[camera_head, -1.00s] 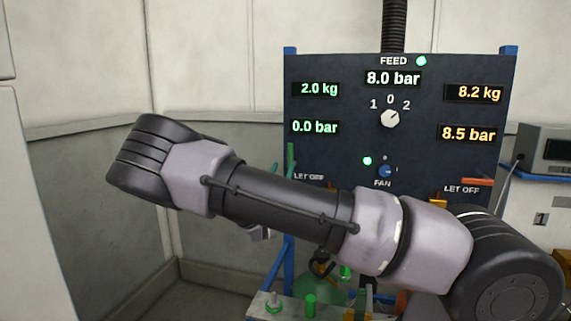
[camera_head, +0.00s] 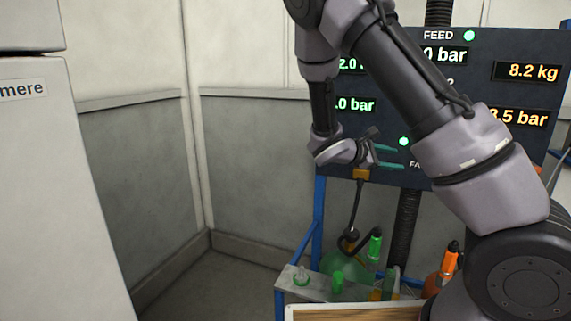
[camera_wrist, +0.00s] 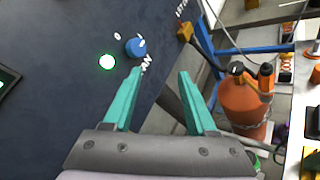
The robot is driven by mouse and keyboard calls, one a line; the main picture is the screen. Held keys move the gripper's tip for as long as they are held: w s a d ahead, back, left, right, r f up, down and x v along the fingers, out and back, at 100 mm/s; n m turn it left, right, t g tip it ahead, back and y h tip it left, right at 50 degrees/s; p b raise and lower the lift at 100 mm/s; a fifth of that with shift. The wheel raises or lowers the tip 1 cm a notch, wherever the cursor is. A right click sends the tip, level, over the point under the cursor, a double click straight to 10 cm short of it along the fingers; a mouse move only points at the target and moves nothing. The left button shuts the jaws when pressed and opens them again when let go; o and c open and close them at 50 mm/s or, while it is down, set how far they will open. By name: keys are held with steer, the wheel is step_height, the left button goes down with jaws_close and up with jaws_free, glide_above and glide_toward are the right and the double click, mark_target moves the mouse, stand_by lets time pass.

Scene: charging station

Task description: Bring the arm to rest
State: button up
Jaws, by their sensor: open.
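My gripper (camera_head: 389,156) is open, with its teal fingers apart and pointing right in front of the lower part of the dark control panel (camera_head: 515,98). In the wrist view my gripper (camera_wrist: 155,85) shows both fingers with nothing between them. My arm is raised and folded across the panel, covering part of its displays and its main selector.
A green cylinder (camera_head: 345,266) and an orange cylinder (camera_head: 437,284) stand below the panel. The orange cylinder also shows in the wrist view (camera_wrist: 243,108). A blue frame (camera_head: 318,215) holds the panel. A pale cabinet (camera_head: 60,190) stands at left. Bare floor lies between.

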steer(key=s+d+r+m+g+y, duration=0.25)
steer(key=s+m+g+y, duration=0.25)
steer(key=s+m+y, duration=0.65)
steer(key=s+a+r+m+t+y, duration=0.2)
steer(key=s+a+r+m+t, duration=0.1)
steer(key=s+r, duration=0.3)
steer(key=s+a+r+m+t+y, duration=0.3)
steer(key=s+a+r, duration=0.3)
steer(key=r, duration=0.4)
steer(key=shift+a+t, duration=0.15)
steer(key=shift+t, duration=0.45)
steer(key=shift+m, duration=0.25)
